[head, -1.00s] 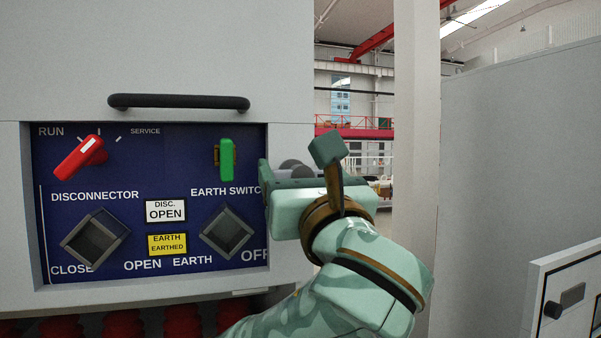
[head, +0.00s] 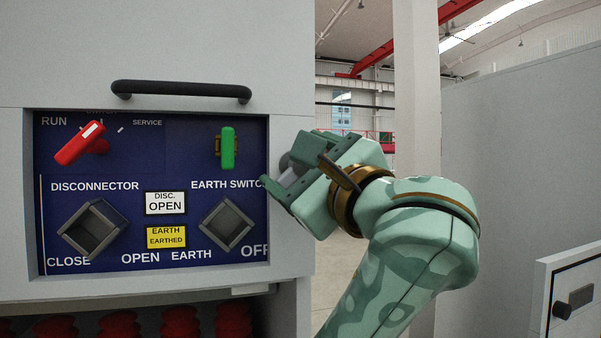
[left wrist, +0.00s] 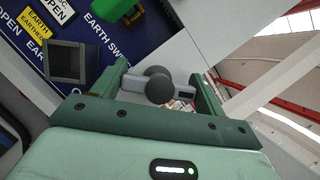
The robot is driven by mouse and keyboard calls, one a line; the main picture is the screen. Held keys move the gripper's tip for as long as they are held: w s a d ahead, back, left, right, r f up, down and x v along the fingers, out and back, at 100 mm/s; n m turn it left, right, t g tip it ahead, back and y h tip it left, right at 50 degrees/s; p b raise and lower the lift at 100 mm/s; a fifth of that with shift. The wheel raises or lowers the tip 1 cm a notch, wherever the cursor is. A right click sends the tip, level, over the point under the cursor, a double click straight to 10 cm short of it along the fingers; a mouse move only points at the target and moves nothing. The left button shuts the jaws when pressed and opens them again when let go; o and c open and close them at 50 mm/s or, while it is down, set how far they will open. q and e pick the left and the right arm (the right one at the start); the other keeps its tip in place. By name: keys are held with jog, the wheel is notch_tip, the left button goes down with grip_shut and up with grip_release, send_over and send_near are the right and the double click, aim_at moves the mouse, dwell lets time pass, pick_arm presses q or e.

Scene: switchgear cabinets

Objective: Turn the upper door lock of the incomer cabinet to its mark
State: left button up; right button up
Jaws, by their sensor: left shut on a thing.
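The upper door lock is a grey swing handle with a round hub (left wrist: 158,90) between my left gripper's fingers in the left wrist view. In the head view only a bit of its grey lock (head: 285,163) shows, at the right edge of the cabinet front, mostly hidden by the gripper. My left gripper (head: 283,168) is shut on the lock and tilted. In the left wrist view its two green fingers (left wrist: 157,84) stand on either side of the lock's bar. The lock's mark cannot be made out. My right gripper is not in view.
The blue panel (head: 110,165) beside the lock carries a red selector (head: 80,145), a green switch handle (head: 227,148) and two square sockets. A black bar handle (head: 181,91) juts out above. A grey cabinet (head: 520,150) stands at the right, with a low door panel (head: 570,300).

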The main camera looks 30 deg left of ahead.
pick_arm(q)
jog(key=n+g, duration=0.1)
jog(key=n, duration=0.1)
jog(key=n+g+b, duration=0.1)
jog(key=n, duration=0.2)
jog(key=shift+f+n+h, duration=0.1)
jog(key=shift+n+h, duration=0.2)
jog(key=shift+h, duration=0.1)
jog(key=shift+f+n+g+h, duration=0.1)
jog(key=shift+n+g+h, duration=0.25)
jog(key=shift+n, duration=0.95)
jog(key=shift+n+g+h, duration=0.35)
jog(key=shift+n, duration=0.95)
jog(key=o, duration=1)
